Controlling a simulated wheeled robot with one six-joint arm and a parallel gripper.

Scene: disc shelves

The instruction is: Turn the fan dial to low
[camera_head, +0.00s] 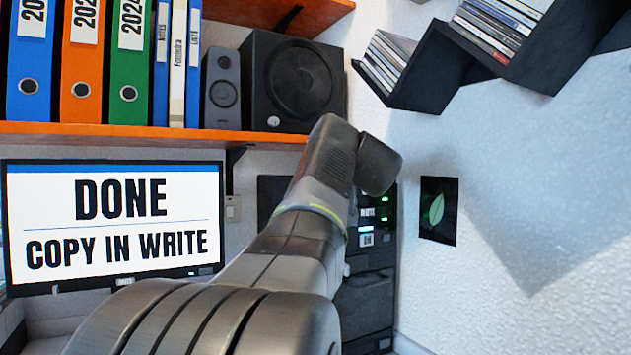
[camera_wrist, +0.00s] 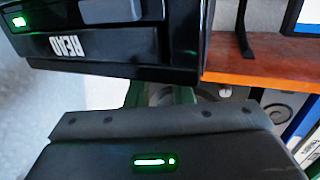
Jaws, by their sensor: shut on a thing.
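In the wrist view, which is upside down, my gripper (camera_wrist: 162,97) shows only in part. Its dark body with a lit green strip fills the bottom, and what look like its green fingers are short and partly hidden above it. They are shut on a small pale grey rounded part, which seems to be the fan dial (camera_wrist: 165,91). Most of it is covered, and I cannot read its setting. In the head view my arm reaches toward the dark equipment rack (camera_head: 368,300), and the gripper and the dial are hidden behind the arm.
A black drive marked READ (camera_wrist: 110,45) is close to the gripper. The orange shelf (camera_head: 130,134) carries binders and a black speaker (camera_head: 290,80). A monitor (camera_head: 115,220) reads DONE, COPY IN WRITE. Black disc shelves (camera_head: 430,75) hang on the right wall, with open space below.

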